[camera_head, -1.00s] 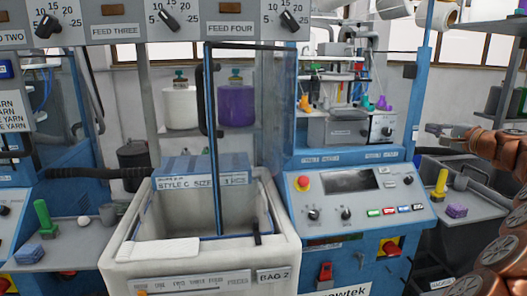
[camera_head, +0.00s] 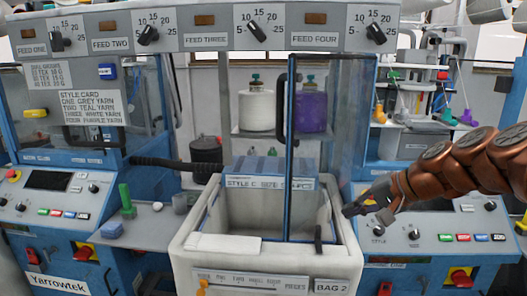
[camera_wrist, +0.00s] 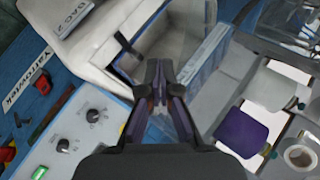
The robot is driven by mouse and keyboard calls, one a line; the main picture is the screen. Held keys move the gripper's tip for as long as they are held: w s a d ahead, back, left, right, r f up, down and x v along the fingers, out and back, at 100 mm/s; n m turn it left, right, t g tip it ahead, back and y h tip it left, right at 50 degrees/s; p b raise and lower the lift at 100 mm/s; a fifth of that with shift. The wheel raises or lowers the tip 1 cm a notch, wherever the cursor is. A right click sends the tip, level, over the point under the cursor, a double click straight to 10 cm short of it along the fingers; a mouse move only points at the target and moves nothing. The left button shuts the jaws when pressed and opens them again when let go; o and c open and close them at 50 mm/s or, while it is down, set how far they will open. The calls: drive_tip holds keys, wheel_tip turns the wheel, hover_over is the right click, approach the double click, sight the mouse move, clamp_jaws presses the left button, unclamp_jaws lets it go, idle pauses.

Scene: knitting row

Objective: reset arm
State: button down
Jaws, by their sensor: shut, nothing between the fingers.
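My gripper (camera_head: 350,209) comes in from the right on my copper-coloured arm in the head view. It points left and down, and its tip appears beside the right rim of the white bin (camera_head: 184,250). In the wrist view my gripper (camera_wrist: 158,78) has its dark fingers together with nothing between them. The bin (camera_wrist: 88,32) shows ahead of the fingers there. I cannot tell whether the fingertips touch anything; the head view shows them near the rim only in the picture.
A blue-framed clear door (camera_head: 290,150) stands upright at the bin. A white yarn cone (camera_head: 255,110) and a purple one (camera_head: 312,111) stand on a shelf behind. A control panel (camera_head: 440,228) lies right of the bin, and a green-handled tool (camera_head: 125,197) stands left.

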drive_tip(key=s+a+f+n+g+h, duration=0.15)
drive_tip(key=s+f, duration=0.25)
drive_tip(key=s, duration=0.4)
drive_tip(key=s+a+f+n+g+h+p, duration=0.1)
drive_tip(key=s+a+f+n+g, duration=0.2)
drive_tip(key=s, duration=0.5)
drive_tip(key=s+a+f+n+g+h, duration=0.1)
drive_tip(key=s+a+f+g+h, duration=0.1)
drive_tip(key=s+f, duration=0.45)
drive_tip(key=s+d+f+g+h, duration=0.1)
drive_tip(key=s+d, duration=0.3)
drive_tip(key=s, duration=0.7)
drive_tip(key=shift+s+f+n+h+p, duration=0.3)
drive_tip(key=shift+f+n+h, duration=0.2)
drive_tip(key=shift+h, duration=0.35)
drive_tip(key=c, duration=1.9)
unclamp_jaws()
drive_tip(key=shift+g, duration=0.25)
